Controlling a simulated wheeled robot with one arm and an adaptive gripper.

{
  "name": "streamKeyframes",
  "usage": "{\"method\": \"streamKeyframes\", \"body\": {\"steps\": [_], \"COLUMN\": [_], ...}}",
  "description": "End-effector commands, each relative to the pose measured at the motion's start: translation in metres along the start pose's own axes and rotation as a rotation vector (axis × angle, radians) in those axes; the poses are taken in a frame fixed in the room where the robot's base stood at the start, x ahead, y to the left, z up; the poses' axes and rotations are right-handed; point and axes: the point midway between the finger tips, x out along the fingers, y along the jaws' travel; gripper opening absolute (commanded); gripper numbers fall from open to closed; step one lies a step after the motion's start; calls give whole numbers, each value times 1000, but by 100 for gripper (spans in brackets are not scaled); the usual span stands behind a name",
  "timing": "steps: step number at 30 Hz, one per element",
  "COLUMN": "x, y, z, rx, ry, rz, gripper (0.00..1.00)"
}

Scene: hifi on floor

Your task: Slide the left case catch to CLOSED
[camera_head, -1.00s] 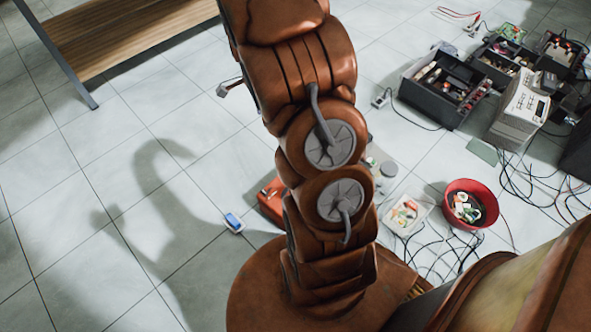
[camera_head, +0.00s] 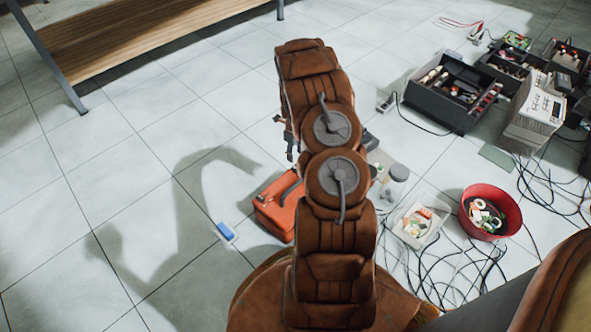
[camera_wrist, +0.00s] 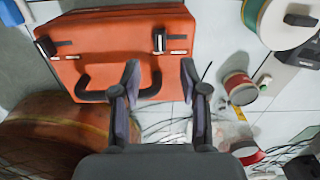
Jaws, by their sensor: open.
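The orange-red case (camera_head: 272,212) lies on the tiled floor, partly hidden behind my arm in the head view. In the wrist view the case (camera_wrist: 115,30) fills the upper left, its dark handle (camera_wrist: 120,93) towards my gripper. The left catch (camera_wrist: 46,46) is a small dark piece near the case's left edge; I cannot read its setting. A second catch (camera_wrist: 159,40) sits further right. My gripper (camera_wrist: 160,68) is open and empty, its fingertips over the case's right front part, right of the left catch. In the head view my arm hides most of the gripper.
A blue item (camera_head: 225,232) lies left of the case. A red bowl (camera_head: 490,212), a clear tray (camera_head: 420,222) and loose cables lie to the right. Spools (camera_wrist: 238,88) stand right of the case in the wrist view. Floor to the left is clear.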

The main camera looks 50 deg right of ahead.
Motion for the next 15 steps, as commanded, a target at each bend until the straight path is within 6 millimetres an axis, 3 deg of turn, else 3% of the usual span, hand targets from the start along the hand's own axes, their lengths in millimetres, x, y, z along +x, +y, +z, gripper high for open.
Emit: {"method": "streamKeyframes", "body": {"steps": [8,15], "x": [23,58], "y": [0,1], "z": [-1,-1], "rx": [4,2], "ry": [1,2], "rz": [2,3], "gripper": [44,44]}}
